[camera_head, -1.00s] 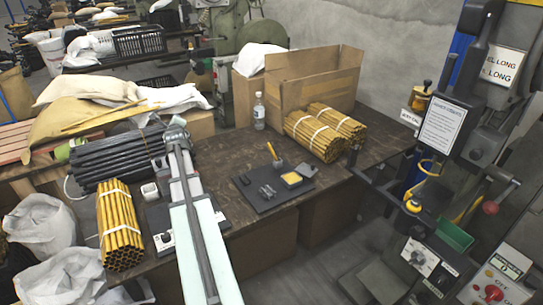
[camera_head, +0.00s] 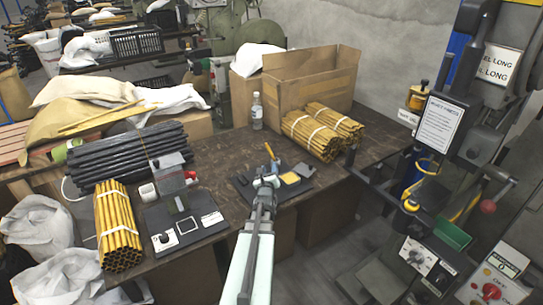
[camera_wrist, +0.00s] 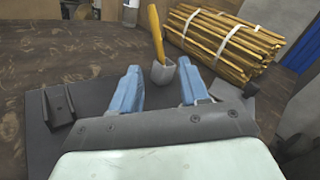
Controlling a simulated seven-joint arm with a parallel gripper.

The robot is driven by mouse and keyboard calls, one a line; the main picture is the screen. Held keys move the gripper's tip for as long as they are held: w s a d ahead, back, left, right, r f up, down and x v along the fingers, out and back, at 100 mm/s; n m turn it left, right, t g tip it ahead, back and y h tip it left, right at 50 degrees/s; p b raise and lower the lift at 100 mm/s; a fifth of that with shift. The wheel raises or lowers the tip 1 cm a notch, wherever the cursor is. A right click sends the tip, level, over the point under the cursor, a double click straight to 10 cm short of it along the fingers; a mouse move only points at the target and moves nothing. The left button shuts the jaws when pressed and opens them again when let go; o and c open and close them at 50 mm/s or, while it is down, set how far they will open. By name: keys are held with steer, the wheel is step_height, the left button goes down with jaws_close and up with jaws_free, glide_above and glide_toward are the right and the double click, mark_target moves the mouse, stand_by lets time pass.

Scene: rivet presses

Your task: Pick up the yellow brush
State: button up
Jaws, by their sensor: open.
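The yellow brush (camera_head: 269,150) shows as a yellow handle standing tilted in a small grey cup, on a dark mat (camera_head: 239,186). In the wrist view, the brush handle (camera_wrist: 156,32) rises from the grey cup (camera_wrist: 163,74), and its lower end is hidden inside. My gripper (camera_head: 266,180) is low over the mat, in front of the cup. In the wrist view its two blue fingers (camera_wrist: 159,68) are spread apart with nothing held. The cup and brush appear between the fingertips, seemingly just beyond them. I cannot tell the exact gap.
A yellow pad (camera_head: 290,178) lies on the mat to the right. A dark bracket (camera_wrist: 59,106) lies left of my fingers. Bundles of yellow rods (camera_head: 312,138) and a cardboard box (camera_head: 300,85) stand behind. A bottle (camera_head: 257,111) stands behind the cup.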

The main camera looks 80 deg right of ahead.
mark_target(271, 154)
steer(key=shift+s+d+f, duration=0.15)
steer(key=shift+d, duration=0.25)
steer(key=d, duration=0.5)
steer(key=w+d, duration=0.1)
steer(key=d, duration=0.1)
steer(key=shift+d, duration=0.15)
steer(key=shift+w+d+r, duration=0.1)
steer(key=shift+w+d, duration=0.15)
steer(key=shift+d, duration=0.65)
steer(key=shift+w+d+r, duration=0.1)
steer(key=shift+w+d, duration=0.15)
steer(key=shift+d, duration=0.7)
steer(key=shift+w+d, duration=0.25)
steer(key=shift+d, duration=0.65)
steer(key=shift+c, duration=0.3)
jaws_close()
